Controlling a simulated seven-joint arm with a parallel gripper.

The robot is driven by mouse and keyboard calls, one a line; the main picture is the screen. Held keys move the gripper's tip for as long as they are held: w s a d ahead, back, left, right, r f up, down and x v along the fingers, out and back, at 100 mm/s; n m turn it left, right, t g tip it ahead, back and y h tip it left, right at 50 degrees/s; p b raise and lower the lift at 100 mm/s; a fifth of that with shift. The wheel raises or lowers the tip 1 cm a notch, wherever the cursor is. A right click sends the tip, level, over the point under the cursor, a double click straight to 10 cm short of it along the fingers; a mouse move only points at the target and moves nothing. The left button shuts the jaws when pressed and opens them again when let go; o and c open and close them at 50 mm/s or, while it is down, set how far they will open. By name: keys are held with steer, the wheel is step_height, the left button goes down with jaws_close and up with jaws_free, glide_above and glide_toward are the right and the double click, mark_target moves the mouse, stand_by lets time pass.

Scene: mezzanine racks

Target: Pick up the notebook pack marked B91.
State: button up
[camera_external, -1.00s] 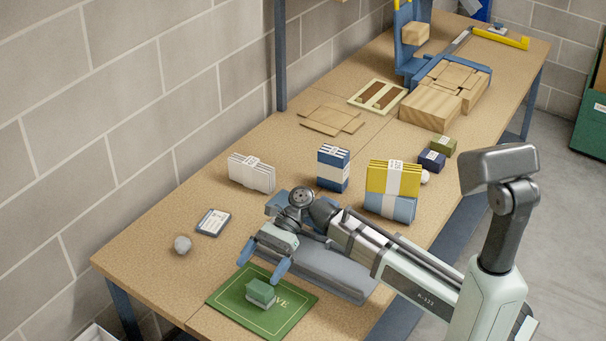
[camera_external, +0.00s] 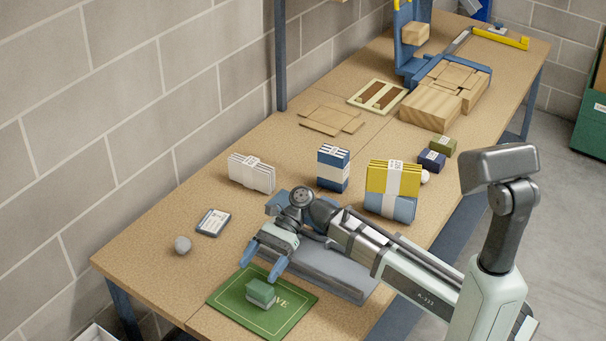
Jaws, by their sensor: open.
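Three banded notebook packs stand on the bench: a white pack (camera_external: 251,173) on the left, a navy pack (camera_external: 333,168) in the middle, and a yellow pack (camera_external: 393,178) with a light blue part below it on the right. Each has a pale band with small print. I cannot read which one carries B91. My gripper (camera_external: 258,272) is open and empty, with blue fingers pointing down toward the front left. It is in front of the packs and apart from all of them, just behind a small green block.
The green block (camera_external: 261,291) lies on a green mat (camera_external: 297,309). Small navy (camera_external: 431,161) and olive (camera_external: 443,146) boxes sit right of the yellow pack. Wooden blocks (camera_external: 430,106) stand farther back.

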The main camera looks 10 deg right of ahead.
steer(key=w+d+r+m+t+y, duration=0.1)
steer(key=w+d+r+t, duration=0.1)
steer(key=w+d+r, duration=0.35)
steer(key=w+d+r+m+t+y, duration=0.1)
steer(key=w+d+r+m+t, duration=0.1)
steer(key=w+d, duration=0.65)
step_height(320, 180, up, 3)
steer(key=m+t+h, duration=0.8)
steer(key=m, duration=0.6)
glide_above(335, 151)
steer(key=s+d, duration=0.3)
steer(key=x, duration=0.8)
steer(key=shift+w, duration=0.45)
steer(key=shift+x, duration=2.55)
steer(key=shift+d+f, duration=0.1)
steer(key=shift+f, duration=0.15)
steer(key=shift+w, duration=0.1)
steer(key=c, duration=1.4)
